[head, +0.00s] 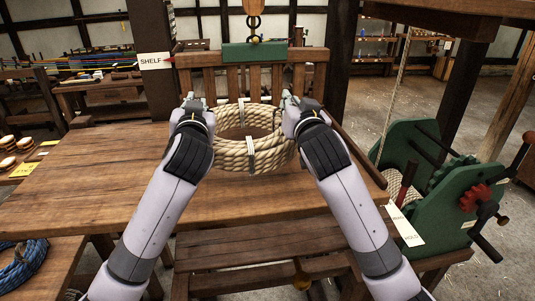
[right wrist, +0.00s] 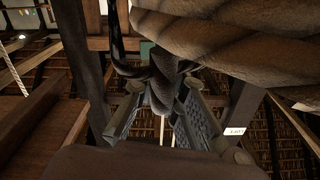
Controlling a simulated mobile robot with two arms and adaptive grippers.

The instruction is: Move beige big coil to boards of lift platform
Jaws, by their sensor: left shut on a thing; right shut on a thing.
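The beige big coil (head: 252,155), a thick rope ring with light bindings, is between my two grippers in the head view. My left gripper (head: 194,101) is shut on its left side and my right gripper (head: 288,101) on its right side; the fingertips are partly hidden. The coil looks level, over the far part of a wooden table; I cannot tell whether it touches it. The coil (right wrist: 235,35) fills the upper right of the right wrist view, close to the right gripper (right wrist: 165,75). Upright wooden slats (head: 235,82) under a green block stand behind; I cannot tell where the lift platform's boards are.
The wooden table (head: 85,180) is bare at left. A green winch (head: 425,200) with a red gear stands at right. A hook (head: 254,25) hangs above the green block (head: 255,52). A slatted wooden bench (head: 275,245) is in front, and blue rope (head: 22,262) lies lower left.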

